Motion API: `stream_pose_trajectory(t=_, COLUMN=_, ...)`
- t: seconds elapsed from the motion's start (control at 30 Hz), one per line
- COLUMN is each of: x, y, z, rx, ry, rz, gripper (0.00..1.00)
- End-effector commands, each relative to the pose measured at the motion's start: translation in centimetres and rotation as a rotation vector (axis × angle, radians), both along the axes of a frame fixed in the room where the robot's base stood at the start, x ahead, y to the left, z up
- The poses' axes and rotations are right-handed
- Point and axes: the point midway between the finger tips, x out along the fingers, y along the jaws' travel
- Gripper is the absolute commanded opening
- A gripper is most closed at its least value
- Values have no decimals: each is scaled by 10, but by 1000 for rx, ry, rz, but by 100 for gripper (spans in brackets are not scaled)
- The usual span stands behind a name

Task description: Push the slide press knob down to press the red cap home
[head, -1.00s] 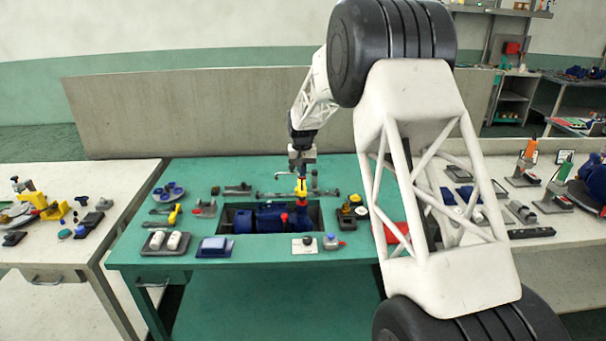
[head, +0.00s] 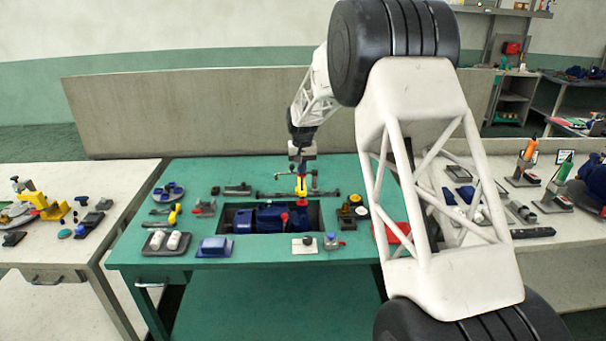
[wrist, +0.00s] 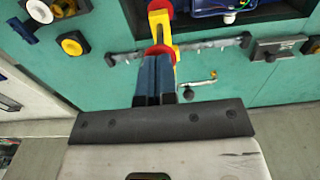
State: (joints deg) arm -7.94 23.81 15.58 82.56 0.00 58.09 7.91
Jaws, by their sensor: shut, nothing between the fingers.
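The yellow slide press (head: 301,187) stands upright at the right end of the blue pump (head: 268,217); it also shows in the wrist view (wrist: 160,24). Its red knob (wrist: 158,51) shows at my fingertips in the wrist view. My gripper (head: 301,170) is shut and empty, pointing down over the press. In the wrist view my gripper (wrist: 157,60) is at the knob, but I cannot tell whether they touch. A small red part (head: 285,216) shows on the pump.
The pump sits in a dark recess in the green table (head: 220,285). A grey bar (wrist: 215,43) lies behind the press. A yellow and black fixture (head: 352,207) stands to the right. A white-topped block (head: 305,245) and a blue tray (head: 214,246) lie in front.

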Motion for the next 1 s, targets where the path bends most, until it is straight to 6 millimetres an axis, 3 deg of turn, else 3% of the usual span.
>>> stream_pose_trajectory(t=0.37, x=0, y=0, z=6, rx=0, ry=-1, rz=0, gripper=0)
stream_pose_trajectory(t=1.0, x=0, y=0, z=48, rx=0, ry=-2, rz=0, gripper=0)
